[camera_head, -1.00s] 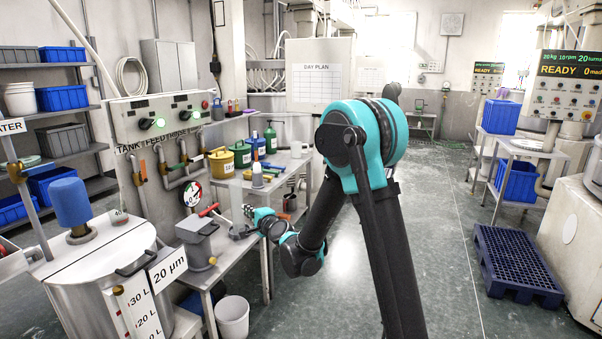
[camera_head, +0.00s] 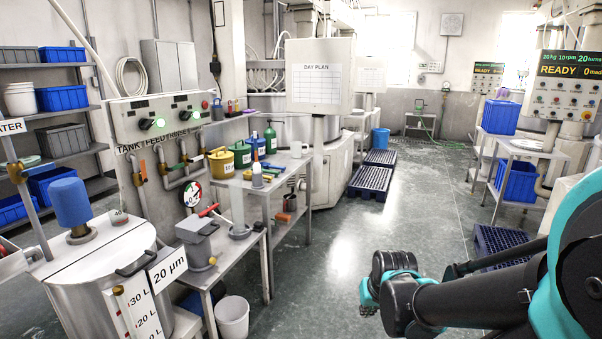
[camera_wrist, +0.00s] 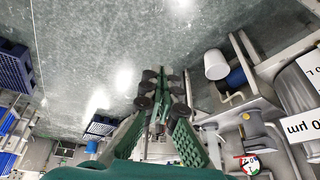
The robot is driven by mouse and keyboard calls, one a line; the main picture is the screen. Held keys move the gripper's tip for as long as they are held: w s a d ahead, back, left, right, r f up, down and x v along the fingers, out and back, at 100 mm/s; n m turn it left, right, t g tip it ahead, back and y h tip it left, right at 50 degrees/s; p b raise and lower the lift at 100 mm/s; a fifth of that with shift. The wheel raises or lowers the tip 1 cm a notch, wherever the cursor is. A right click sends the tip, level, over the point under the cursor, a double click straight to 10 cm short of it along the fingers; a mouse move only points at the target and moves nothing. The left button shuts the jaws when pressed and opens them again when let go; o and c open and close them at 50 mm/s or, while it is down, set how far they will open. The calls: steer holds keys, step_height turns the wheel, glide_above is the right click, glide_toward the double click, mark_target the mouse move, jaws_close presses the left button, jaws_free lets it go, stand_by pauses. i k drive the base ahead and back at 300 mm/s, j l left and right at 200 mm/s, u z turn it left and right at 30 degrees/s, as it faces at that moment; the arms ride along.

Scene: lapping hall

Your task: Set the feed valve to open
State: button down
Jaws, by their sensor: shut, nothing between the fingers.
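A pipe panel on the left carries a label strip (camera_head: 160,143) reading TANK, FEED and a partly legible third word. Several small valves with coloured levers sit on the pipes below it. My gripper (camera_wrist: 162,95) is shut and empty in the wrist view, over the floor. In the head view my arm's end is at lower right, far from the panel, and the fingers cannot be made out.
A grey bench (camera_head: 235,247) with a grey device (camera_head: 197,242) stands before the panel. A steel tank (camera_head: 100,265) with a blue motor is at left front. A white bucket (camera_head: 232,317) stands on the floor. The middle aisle is clear; dark pallets (camera_head: 370,182) lie farther back.

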mark_target(176, 167)
steer(key=i+u, duration=0.1)
steer(key=u, duration=0.25)
steer(key=i+u, duration=0.15)
steer(key=u, duration=0.2)
steer(key=i+u, duration=0.1)
steer(key=u, duration=0.3)
steer(key=i+l+u, duration=0.3)
steer(key=i+l, duration=0.35)
steer(key=i+l+u, duration=0.35)
steer(key=i+l, duration=0.25)
steer(key=l, duration=0.15)
steer(key=i+l, duration=0.35)
steer(key=l, duration=0.1)
